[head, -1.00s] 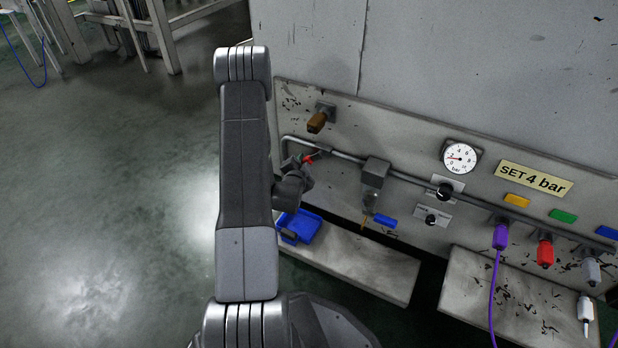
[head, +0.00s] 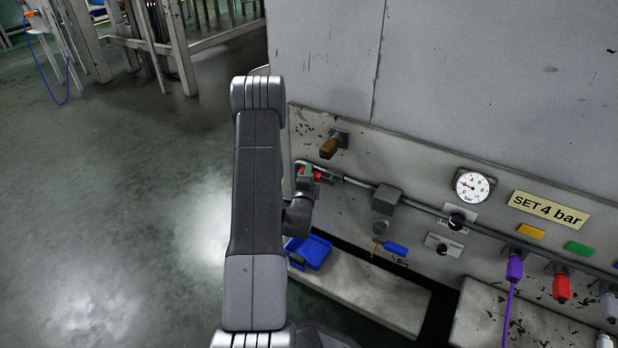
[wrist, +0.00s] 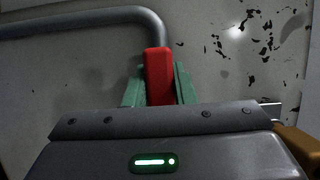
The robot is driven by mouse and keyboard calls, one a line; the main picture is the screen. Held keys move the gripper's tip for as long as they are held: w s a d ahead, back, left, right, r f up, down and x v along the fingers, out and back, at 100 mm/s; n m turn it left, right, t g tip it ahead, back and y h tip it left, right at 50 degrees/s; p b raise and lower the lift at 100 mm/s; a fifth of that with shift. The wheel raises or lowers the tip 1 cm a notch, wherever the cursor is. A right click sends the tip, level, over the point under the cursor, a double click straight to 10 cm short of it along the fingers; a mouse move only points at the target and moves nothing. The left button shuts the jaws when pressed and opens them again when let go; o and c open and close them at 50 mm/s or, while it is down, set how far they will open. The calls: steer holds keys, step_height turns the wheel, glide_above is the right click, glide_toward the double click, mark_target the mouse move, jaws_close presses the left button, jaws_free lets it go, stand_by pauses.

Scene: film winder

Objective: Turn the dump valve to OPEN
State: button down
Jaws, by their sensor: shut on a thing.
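The red valve handle (wrist: 159,75) stands below the elbow of a grey pipe on the wall panel. I take it as the dump valve; no label on it is readable. In the head view the handle (head: 305,171) shows as small red patches beside my gripper (head: 310,175). In the wrist view the green fingers of my gripper (wrist: 157,86) are on both sides of the handle, shut on it. The handle's lower end is hidden behind the gripper body.
A brown knob (head: 329,148) sticks out above the pipe. A filter unit (head: 387,199), a blue lever (head: 396,248) and a pressure gauge (head: 472,186) are to the right. A blue tray (head: 318,250) lies below. Open floor (head: 130,220) lies to the left.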

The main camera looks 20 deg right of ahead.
steer(key=shift+r, duration=0.2)
stand_by(0.4)
steer(key=c, duration=1.2)
jaws_free()
steer(key=p+v, duration=0.2)
steer(key=v, duration=1.1)
steer(key=shift+s+p, duration=0.35)
steer(key=shift+a+f, duration=0.1)
steer(key=shift+a, duration=0.05)
